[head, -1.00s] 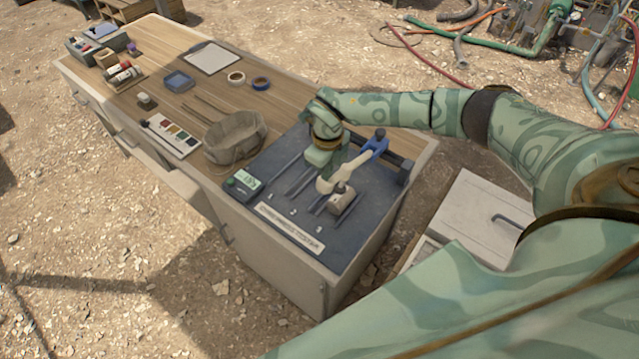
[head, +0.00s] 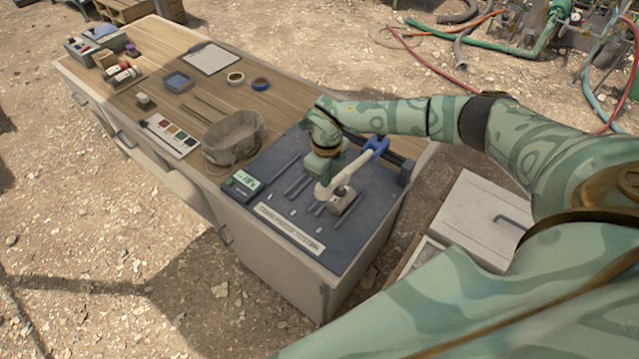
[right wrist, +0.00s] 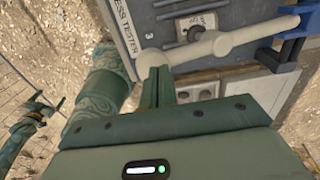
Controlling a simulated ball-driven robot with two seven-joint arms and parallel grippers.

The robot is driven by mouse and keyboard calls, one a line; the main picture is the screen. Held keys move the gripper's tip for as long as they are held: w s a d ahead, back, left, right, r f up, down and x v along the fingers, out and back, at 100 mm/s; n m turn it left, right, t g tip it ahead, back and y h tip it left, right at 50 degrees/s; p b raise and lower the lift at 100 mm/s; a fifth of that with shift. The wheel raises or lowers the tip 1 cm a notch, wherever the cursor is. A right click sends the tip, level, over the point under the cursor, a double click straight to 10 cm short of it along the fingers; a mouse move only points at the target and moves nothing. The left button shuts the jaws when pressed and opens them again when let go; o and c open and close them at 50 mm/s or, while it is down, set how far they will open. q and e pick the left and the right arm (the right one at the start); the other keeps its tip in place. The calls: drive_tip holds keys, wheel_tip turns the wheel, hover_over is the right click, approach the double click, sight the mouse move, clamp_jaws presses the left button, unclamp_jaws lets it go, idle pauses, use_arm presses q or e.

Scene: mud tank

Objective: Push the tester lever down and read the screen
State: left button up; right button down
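The cube press tester (head: 285,205) is a dark blue plate on the bench's near end. Its off-white lever (head: 345,172) runs from a blue hinge (head: 378,147) down to a rounded near end, above a small grey block (head: 342,205). The small green screen (head: 244,180) is lit, but its digits are too small to read surely. My right gripper (head: 322,172) is at the lever's rounded end. In the right wrist view its fingers (right wrist: 160,78) look shut together, tips against that end. My left gripper (right wrist: 42,108) appears small at left; its fingers are unclear.
A grey cloth basket (head: 235,138) stands beside the tester. A colour card (head: 172,136), a tape roll (head: 260,84) and a clipboard (head: 210,58) lie farther along the bench. A white lidded box (head: 470,215) stands on the ground at right.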

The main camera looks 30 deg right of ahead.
sight(324, 193)
drive_tip(key=shift+a+f+b, duration=0.15)
drive_tip(key=shift+f+b, duration=0.4)
drive_tip(key=shift+f, duration=0.6)
drive_tip(key=shift+s+a+f+b, duration=0.1)
drive_tip(key=shift+f+b, duration=0.4)
drive_tip(key=shift+f, duration=0.35)
drive_tip(key=shift+s+a+f+b, duration=0.1)
drive_tip(key=shift+f+b, duration=0.4)
drive_tip(key=shift+f, duration=0.5)
wheel_tip(324, 193, up, 13)
drive_tip(key=d+p, duration=0.1)
drive_tip(key=p, duration=1)
drive_tip(key=shift+w, duration=0.25)
